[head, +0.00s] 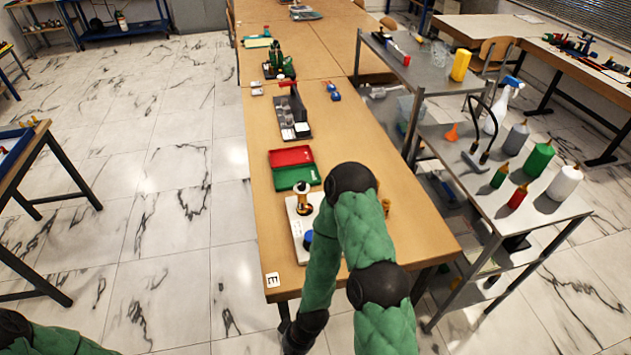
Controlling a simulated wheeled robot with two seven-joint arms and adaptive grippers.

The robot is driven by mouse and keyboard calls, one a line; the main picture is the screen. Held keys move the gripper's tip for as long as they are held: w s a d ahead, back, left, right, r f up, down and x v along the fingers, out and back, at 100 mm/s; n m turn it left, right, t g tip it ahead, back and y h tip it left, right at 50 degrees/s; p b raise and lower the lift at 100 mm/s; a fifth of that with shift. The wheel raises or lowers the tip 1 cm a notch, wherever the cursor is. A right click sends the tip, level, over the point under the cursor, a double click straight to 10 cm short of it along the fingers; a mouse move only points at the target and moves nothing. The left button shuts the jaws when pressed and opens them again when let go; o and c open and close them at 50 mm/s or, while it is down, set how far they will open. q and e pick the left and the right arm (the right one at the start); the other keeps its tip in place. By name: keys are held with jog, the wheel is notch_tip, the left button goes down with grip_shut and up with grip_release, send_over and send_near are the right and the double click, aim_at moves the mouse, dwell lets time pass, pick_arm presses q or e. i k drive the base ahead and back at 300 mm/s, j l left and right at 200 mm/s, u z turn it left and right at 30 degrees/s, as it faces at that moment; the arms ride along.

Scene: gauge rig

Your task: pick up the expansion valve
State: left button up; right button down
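I cannot tell for certain which piece is the expansion valve. A brass-coloured fitting with a dark top and pale collar (303,198) stands upright on a white plate (297,222) near the front of the long table. A small brass piece (386,206) shows just right of my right arm. A blue round part (308,239) is partly hidden behind that arm. My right arm is folded over the table's near end and hides part of the plate; its gripper fingers do not show. Only a piece of my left arm shows at the bottom left, without its gripper.
Red and green trays (292,167) lie behind the plate. A dark tray with tools (293,118) is farther back. A grey cart (500,170) with bottles stands close on the right. The long table (345,130) has bare top along its right side.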

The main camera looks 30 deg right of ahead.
aim_at(302, 208)
jog(key=i+j+z, duration=0.1)
jog(key=j+z, duration=0.2)
jog(key=i+j+z, duration=0.1)
jog(key=j+z, duration=0.25)
jog(key=z, duration=0.95)
